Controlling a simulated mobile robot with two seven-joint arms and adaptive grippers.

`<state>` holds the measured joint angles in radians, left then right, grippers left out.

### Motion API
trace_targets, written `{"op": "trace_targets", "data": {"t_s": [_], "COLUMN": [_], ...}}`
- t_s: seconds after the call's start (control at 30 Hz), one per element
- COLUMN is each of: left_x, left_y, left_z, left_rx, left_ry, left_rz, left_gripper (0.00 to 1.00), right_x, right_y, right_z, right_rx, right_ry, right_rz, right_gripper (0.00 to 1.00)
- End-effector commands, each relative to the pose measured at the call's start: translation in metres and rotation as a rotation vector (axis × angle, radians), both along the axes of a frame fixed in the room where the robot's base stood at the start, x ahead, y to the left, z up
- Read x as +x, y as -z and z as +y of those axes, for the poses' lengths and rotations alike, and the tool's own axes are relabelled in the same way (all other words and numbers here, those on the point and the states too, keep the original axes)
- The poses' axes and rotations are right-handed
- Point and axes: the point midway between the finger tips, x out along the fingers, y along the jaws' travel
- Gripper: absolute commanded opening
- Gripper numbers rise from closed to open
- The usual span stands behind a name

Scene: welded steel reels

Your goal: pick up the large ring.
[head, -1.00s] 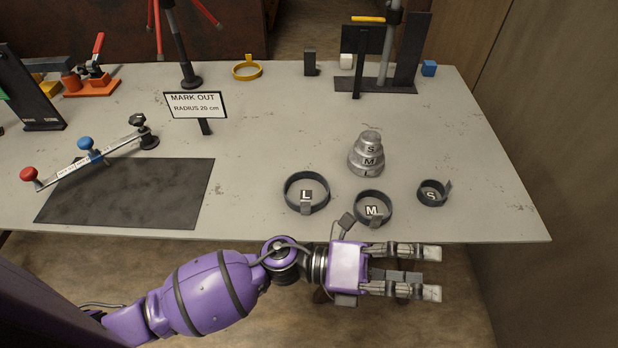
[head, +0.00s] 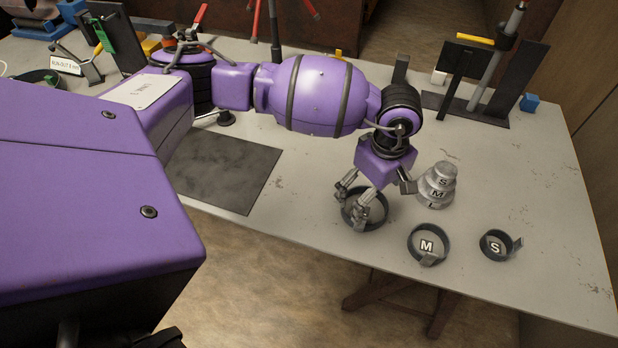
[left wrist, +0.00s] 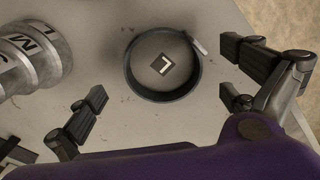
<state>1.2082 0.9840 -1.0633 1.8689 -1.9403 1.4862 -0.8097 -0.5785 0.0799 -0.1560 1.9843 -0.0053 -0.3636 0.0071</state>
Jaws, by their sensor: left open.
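The large ring (head: 376,218) is a dark grey band lying flat on the table, partly hidden by my left gripper in the head view. In the left wrist view the whole large ring (left wrist: 197,86) shows, with a tag marked L (left wrist: 161,65) inside it and a small tab at its upper right edge. My left gripper (head: 348,203) is open above the ring, pointing down. My right gripper is in neither view.
A stepped metal cone (head: 436,186) marked S, M, L stands just right of my left gripper. The M ring (head: 411,246) and S ring (head: 484,247) lie to the right. A dark mat (head: 225,170) lies left. The table's front edge is close.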

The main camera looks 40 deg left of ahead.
Motion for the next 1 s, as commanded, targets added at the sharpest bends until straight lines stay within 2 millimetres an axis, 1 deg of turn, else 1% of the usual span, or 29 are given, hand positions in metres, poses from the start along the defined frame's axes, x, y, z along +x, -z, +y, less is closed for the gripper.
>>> {"op": "trace_targets", "data": {"t_s": [0.17, 0.2, 0.3, 0.4, 0.57, 0.6, 0.9, 0.97, 1.0], "left_x": [-0.001, -0.001, -0.001, -0.001, -0.001, -0.001, 0.0, 0.0, 0.0], "left_y": [0.026, 0.032, 0.043, 0.047, 0.047, 0.047, 0.046, 0.046, 0.046], "left_z": [0.005, 0.005, 0.005, 0.004, 0.004, 0.004, 0.004, 0.004, 0.004], "left_rx": [-0.001, -0.002, -0.002, -0.003, -0.003, -0.003, -0.003, -0.003, -0.004], "left_ry": [-0.003, -0.002, -0.002, -0.001, -0.001, -0.001, -0.001, -0.001, -0.001], "left_rz": [0.001, 0.003, 0.002, 0.001, 0.001, 0.001, 0.0, 0.0, -0.001], "left_gripper": [1.0, 1.0, 1.0, 1.0, 1.0, 0.99, 0.59, 0.51, 0.5], "right_x": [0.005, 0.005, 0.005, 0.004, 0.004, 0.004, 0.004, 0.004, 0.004], "right_y": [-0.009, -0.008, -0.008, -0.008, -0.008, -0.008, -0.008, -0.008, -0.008], "right_z": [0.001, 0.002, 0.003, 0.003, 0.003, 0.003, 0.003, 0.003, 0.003], "right_rx": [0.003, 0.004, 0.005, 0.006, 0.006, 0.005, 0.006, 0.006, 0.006], "right_ry": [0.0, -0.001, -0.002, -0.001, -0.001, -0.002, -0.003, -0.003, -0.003], "right_rz": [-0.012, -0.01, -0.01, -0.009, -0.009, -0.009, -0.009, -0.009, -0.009], "right_gripper": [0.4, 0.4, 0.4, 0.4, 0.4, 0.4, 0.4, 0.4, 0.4]}}
